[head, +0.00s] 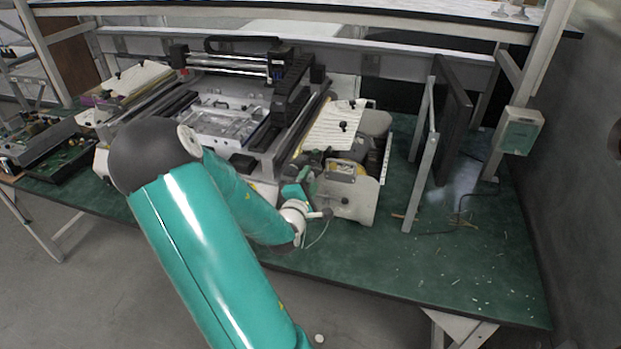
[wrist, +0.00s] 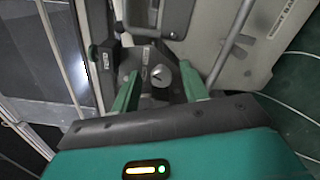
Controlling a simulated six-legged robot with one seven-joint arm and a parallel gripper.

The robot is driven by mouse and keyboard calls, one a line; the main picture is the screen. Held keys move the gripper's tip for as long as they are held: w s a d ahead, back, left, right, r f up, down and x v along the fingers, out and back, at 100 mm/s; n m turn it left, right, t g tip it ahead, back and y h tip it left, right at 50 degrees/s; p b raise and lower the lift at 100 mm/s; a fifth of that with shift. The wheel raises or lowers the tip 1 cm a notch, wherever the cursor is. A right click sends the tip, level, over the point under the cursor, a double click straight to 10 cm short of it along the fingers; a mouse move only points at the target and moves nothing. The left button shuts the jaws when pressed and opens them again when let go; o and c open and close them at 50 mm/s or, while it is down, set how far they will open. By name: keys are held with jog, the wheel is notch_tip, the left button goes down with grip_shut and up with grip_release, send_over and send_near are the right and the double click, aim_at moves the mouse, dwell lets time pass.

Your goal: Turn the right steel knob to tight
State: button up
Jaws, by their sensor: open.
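The steel knob (wrist: 160,75) shows in the wrist view as a small round silver knob with a dark line across its face, on a grey panel. My gripper (wrist: 159,70) is open, with one green finger to the left of the knob and one to the right. The picture does not show whether either finger touches it. In the head view my gripper (head: 300,186) is at the front of the machine on the green table. The knob cannot be made out there.
The green table (head: 470,275) has free room at the front right. A dark upright panel on metal posts (head: 425,170) stands right of the machine (head: 345,195).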

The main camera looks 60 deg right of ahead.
jog(key=shift+w+d+f, duration=0.1)
jog(key=shift+w+d, duration=0.05)
jog(key=shift+d, duration=0.1)
jog(key=shift+a, duration=0.1)
jog(key=shift+c, duration=0.3)
jog(key=c, duration=0.9)
jog(key=shift+m, duration=2.3)
jog(key=o, duration=1)
jog(key=shift+c, duration=0.2)
